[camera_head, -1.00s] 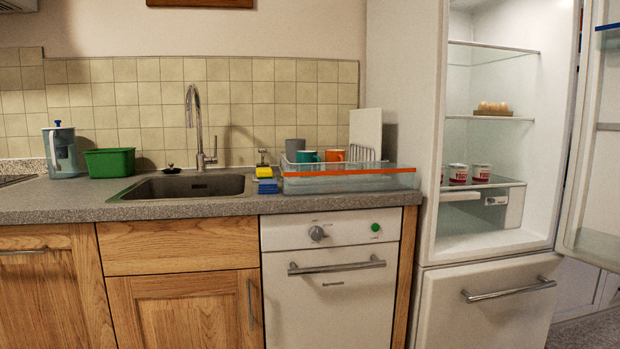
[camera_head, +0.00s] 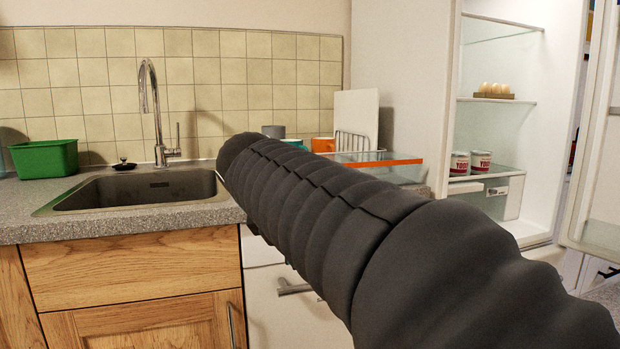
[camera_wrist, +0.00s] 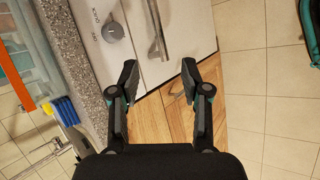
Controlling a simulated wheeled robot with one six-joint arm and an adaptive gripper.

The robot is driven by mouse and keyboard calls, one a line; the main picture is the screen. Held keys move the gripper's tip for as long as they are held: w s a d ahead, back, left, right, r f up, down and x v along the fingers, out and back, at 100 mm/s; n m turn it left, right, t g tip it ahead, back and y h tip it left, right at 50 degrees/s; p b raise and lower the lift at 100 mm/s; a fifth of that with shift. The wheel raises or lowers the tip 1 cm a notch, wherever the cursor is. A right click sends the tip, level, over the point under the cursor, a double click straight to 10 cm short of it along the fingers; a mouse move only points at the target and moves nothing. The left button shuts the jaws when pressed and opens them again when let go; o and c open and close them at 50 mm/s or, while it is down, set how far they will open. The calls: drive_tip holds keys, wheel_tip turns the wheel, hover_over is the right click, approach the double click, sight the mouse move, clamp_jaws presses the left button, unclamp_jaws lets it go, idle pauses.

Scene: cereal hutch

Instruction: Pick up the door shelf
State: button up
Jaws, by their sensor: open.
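A clear tray with an orange strip, which looks like the door shelf (camera_head: 405,162), lies on the counter right of the sink. My dark arm crosses in front and hides much of it. In the wrist view the orange-edged tray (camera_wrist: 38,85) shows at the left edge, partly cut off. My gripper (camera_wrist: 158,80) is open and empty, its two fingers spread in front of the cabinet front and apart from the tray. It does not show in the head view.
The sink (camera_head: 135,190) and faucet (camera_head: 155,105) are left of my arm, with a green tub (camera_head: 45,158) beyond. A blue sponge (camera_wrist: 66,112) lies beside the tray. Mugs (camera_head: 322,145) and a white board (camera_head: 356,115) stand behind it. The fridge (camera_head: 480,150) is open at right.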

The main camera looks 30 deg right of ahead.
drive_tip(key=w+d+r+n+g+h, duration=0.3)
drive_tip(key=w+d+r+n+h, duration=0.45)
drive_tip(key=w+d+r, duration=0.65)
drive_tip(key=shift+n+y, duration=0.25)
drive_tip(key=shift+n, duration=0.2)
drive_tip(key=d, duration=0.2)
drive_tip(key=d+f+b, duration=0.1)
drive_tip(key=d, duration=0.1)
drive_tip(key=s+d, duration=0.1)
drive_tip(key=d, duration=0.1)
drive_tip(key=shift+d+f+b, duration=0.3)
drive_tip(key=shift+f, duration=0.05)
drive_tip(key=shift+w+b+x, duration=0.15)
drive_tip(key=shift+w+x, duration=0.05)
drive_tip(key=shift+x, duration=1.1)
drive_tip(key=shift+w+b+x, duration=0.15)
drive_tip(key=shift+w+x, duration=0.05)
drive_tip(key=shift+x, duration=1.1)
drive_tip(key=shift+a, duration=0.1)
clamp_jaws()
drive_tip(key=shift+r, duration=0.1)
